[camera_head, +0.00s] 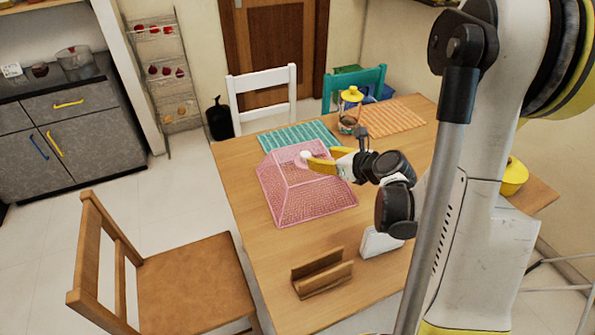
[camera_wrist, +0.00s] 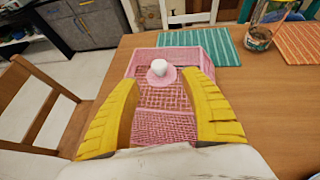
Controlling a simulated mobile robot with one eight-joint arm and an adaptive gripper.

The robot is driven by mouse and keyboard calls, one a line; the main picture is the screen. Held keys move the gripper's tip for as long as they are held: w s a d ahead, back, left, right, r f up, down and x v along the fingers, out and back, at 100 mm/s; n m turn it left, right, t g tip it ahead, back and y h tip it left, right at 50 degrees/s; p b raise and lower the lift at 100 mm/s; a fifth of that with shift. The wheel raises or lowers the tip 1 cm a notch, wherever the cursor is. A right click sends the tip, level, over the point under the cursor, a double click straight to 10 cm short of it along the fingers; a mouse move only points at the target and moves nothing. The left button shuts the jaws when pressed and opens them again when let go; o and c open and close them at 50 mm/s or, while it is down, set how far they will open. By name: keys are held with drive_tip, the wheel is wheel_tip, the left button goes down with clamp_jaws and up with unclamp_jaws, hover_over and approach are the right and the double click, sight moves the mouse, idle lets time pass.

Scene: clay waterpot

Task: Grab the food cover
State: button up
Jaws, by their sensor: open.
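The food cover (camera_head: 302,196) is a pink mesh dome with sloping sides, standing on the wooden table. It also shows in the wrist view (camera_wrist: 165,128), with a white knob (camera_wrist: 158,67) on a pink round base at its top. My gripper (camera_head: 315,162) has yellow fingers and is at the top of the cover, close to the knob. In the wrist view my gripper (camera_wrist: 168,85) is open, with one finger on each side of the cover's top. The knob shows a little beyond and between the fingertips. I cannot tell whether the fingers touch the cover.
A teal striped mat (camera_head: 298,136) and an orange striped mat (camera_head: 390,118) lie beyond the cover. A jar with a yellow lid (camera_head: 350,108) stands between them. A wooden holder (camera_head: 322,274) is nearer, and a brown chair (camera_head: 180,275) stands left of the table (camera_head: 262,268).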

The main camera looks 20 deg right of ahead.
sight(307, 155)
drive_tip(key=b+x, duration=0.1)
drive_tip(key=x, duration=0.4)
drive_tip(key=shift+d+f, duration=0.1)
drive_tip(key=b+x, duration=0.3)
drive_tip(key=x, duration=0.2)
drive_tip(key=shift+s, duration=0.15)
clamp_jaws()
